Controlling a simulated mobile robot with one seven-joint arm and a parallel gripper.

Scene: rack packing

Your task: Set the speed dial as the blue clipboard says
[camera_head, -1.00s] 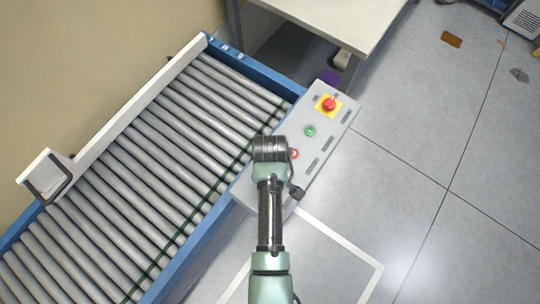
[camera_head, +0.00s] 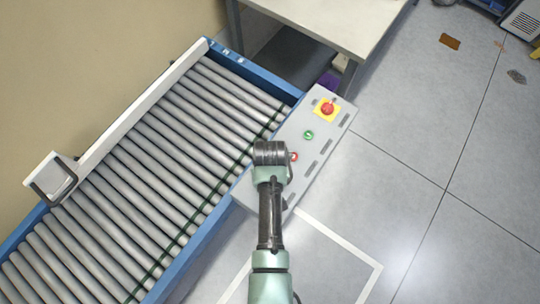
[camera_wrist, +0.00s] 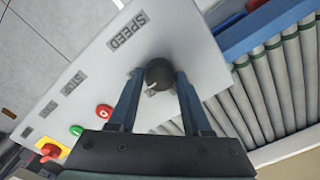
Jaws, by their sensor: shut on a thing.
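The speed dial (camera_wrist: 159,75) is a round black knob with a white pointer mark, on the grey control panel (camera_wrist: 185,35) by the word SPEED in the wrist view. My gripper (camera_wrist: 158,88) has its two blue-grey fingers on either side of the knob, shut on it. The blue clipboard is not in view.
The panel also carries a green button (camera_head: 308,135), a red button (camera_head: 294,157) and a red emergency stop (camera_head: 327,109) on a yellow plate. The roller conveyor (camera_head: 150,170) lies left of the panel. A table (camera_head: 335,22) stands behind. Open floor (camera_head: 430,130) lies right.

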